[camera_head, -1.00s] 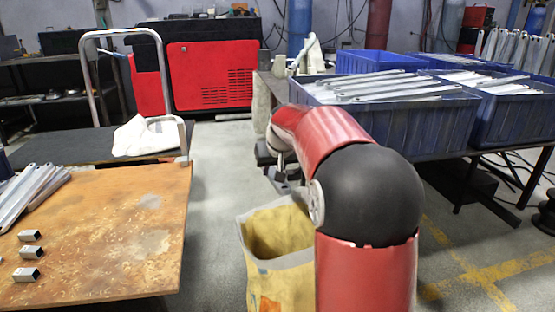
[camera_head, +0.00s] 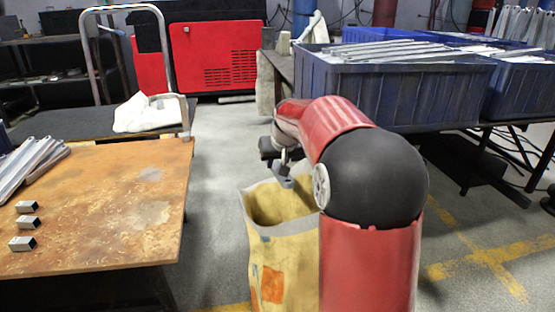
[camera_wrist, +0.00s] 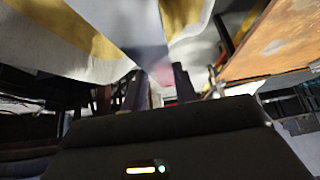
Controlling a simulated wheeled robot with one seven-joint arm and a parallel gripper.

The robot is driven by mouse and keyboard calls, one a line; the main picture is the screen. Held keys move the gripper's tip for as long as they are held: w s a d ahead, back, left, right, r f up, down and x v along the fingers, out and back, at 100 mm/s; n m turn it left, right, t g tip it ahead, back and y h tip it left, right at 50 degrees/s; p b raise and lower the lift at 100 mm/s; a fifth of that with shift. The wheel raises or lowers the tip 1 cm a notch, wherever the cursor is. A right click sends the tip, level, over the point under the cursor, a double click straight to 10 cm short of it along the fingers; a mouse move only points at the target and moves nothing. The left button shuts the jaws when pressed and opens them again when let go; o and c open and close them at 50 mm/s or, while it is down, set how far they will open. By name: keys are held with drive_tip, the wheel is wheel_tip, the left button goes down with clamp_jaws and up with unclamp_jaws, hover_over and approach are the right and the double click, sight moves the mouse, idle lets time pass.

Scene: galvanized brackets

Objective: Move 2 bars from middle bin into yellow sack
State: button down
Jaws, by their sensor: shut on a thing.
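The yellow sack (camera_head: 285,250) stands open on the floor in the middle of the head view, partly hidden behind my arm. My gripper (camera_head: 280,168) is at the sack's far rim, over or just behind the opening; which is unclear. It is shut on a grey metal bar (camera_head: 285,182), whose end shows below it. In the wrist view the fingers (camera_wrist: 158,88) are dark, and the bar (camera_wrist: 140,30) runs from them to the top edge beside blurred yellow and white sack fabric (camera_wrist: 90,30). A blue bin (camera_head: 400,95) with several loose bars (camera_head: 385,50) stands at right.
More blue bins, one at far right (camera_head: 525,95), stand on the same dark table. A rust-stained table (camera_head: 110,210) at left carries bars (camera_head: 30,165) and small square tube pieces (camera_head: 27,222). A grey trolley handle (camera_head: 88,60) rises behind it. Floor between is clear.

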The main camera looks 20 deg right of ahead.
wheel_tip(320, 180, down, 8)
drive_tip(key=b, duration=0.6)
drive_tip(key=shift+f, duration=0.15)
drive_tip(key=c, duration=1)
unclamp_jaws()
drive_tip(key=shift+p+v, duration=0.75)
drive_tip(key=shift+v, duration=3.15)
